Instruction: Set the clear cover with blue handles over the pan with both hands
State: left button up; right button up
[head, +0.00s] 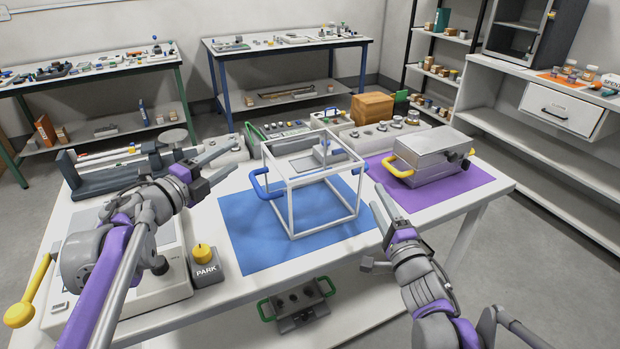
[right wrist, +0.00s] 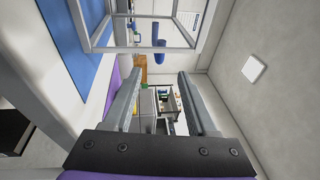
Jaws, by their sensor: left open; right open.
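The clear cover (head: 293,205) is an upright box with a pale frame on the blue mat (head: 248,243). Its left blue handle (head: 256,184) faces my left gripper; its right blue handle (head: 358,168) is partly behind the frame. My left gripper (head: 236,155) is open and empty, up and left of the left handle, apart from it. My right gripper (head: 376,205) is open and empty, near and right of the cover. In the right wrist view a blue handle (right wrist: 159,42) shows beyond the open fingers (right wrist: 158,82). I cannot clearly identify the pan.
A grey metal case (head: 430,155) with yellow handles lies on the purple mat (head: 475,182) at right. A yellow-topped PARK block (head: 205,270) stands left of the blue mat. Weights and trays line the table's back edge. A green-handled box (head: 298,305) sits below the front edge.

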pick_arm(q)
send_near(253, 174)
jog(key=a+x, duration=0.1)
jog(key=x, duration=1)
jog(key=shift+w+d+f, duration=0.15)
jog(key=shift+w+f, duration=0.05)
jog(key=shift+f, duration=0.15)
pick_arm(e)
jog(key=x, duration=1.1)
pick_arm(q)
grip_shut()
pick_arm(e)
grip_shut()
